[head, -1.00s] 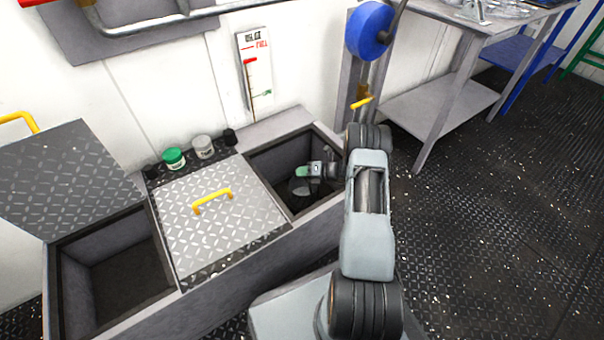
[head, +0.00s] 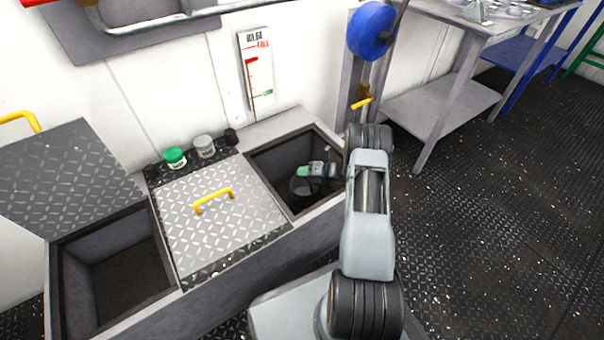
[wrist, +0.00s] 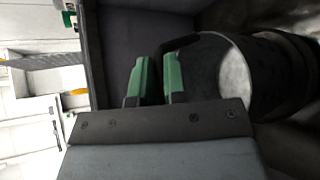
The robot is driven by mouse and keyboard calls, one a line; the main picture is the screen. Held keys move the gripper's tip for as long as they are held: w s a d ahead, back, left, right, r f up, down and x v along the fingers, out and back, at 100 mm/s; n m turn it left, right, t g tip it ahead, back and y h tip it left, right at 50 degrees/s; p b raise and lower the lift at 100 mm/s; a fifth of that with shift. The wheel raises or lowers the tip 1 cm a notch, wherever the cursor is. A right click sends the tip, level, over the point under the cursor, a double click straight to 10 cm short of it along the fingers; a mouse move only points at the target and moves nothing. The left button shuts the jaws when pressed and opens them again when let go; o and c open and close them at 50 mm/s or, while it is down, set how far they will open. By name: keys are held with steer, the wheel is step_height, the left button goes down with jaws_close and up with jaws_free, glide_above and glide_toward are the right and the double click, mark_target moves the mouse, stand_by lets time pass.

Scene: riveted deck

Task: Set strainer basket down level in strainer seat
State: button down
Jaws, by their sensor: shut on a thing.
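My gripper (head: 306,171) reaches down into the open right-hand well (head: 268,187) of the deck box. Its green fingers (wrist: 158,80) are shut on the thin dark handle of the strainer basket (head: 303,186). The basket is a dark round cup with a paler grey inside; it shows in the wrist view (wrist: 238,80) just right of the fingers. In the wrist view it lies tilted relative to the gripper; I cannot tell whether it is level in the well. The strainer seat is not clearly visible, and contact below the basket is hidden.
A diamond-plate cover (head: 222,225) with a yellow handle lies left of the well. Green, grey and black small containers (head: 205,146) stand behind it. Another open well (head: 118,262) is at far left. The right well's walls stand close around my gripper. A blue wheel (head: 370,30) is behind.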

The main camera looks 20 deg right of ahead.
steer(key=shift+s+d+f+b, duration=0.25)
steer(key=shift+s+f+b, duration=0.15)
steer(key=shift+f, duration=0.2)
steer(key=shift+w+r+p, duration=0.1)
steer(key=shift+r+p, duration=0.25)
stand_by(0.6)
